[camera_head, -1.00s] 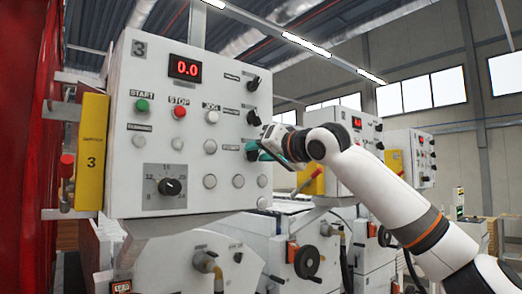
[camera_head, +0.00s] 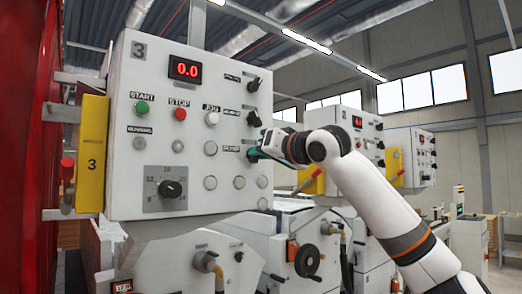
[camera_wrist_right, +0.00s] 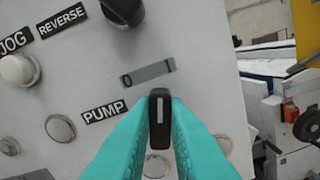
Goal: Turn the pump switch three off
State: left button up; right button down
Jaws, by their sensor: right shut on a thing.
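The control panel numbered 3 (camera_head: 205,75) faces me in the head view. Its pump switch, a black knob with a pale line (camera_wrist_right: 160,122), stands right of the PUMP label (camera_wrist_right: 104,112) in the wrist view. My right gripper (camera_wrist_right: 160,130) has its teal fingers shut on the knob's two sides. The knob's line points up in the picture towards the grey strip marked 0 and I (camera_wrist_right: 147,73). In the head view my right gripper (camera_head: 256,154) hides most of the knob. My left gripper is not in view.
Above the pump switch are two more black knobs (camera_head: 254,118), close to my gripper. START (camera_head: 142,107) and STOP (camera_head: 180,114) buttons, a dial (camera_head: 171,188) and a red display sit further left. More panels (camera_head: 360,125) stand behind my right arm.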

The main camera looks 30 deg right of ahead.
jog(key=shift+a+n+p, duration=0.15)
jog(key=shift+n+p, duration=3.15)
jog(key=shift+n, duration=1.6)
jog(key=c, duration=1.4)
grip_release()
jog(key=shift+c, duration=0.2)
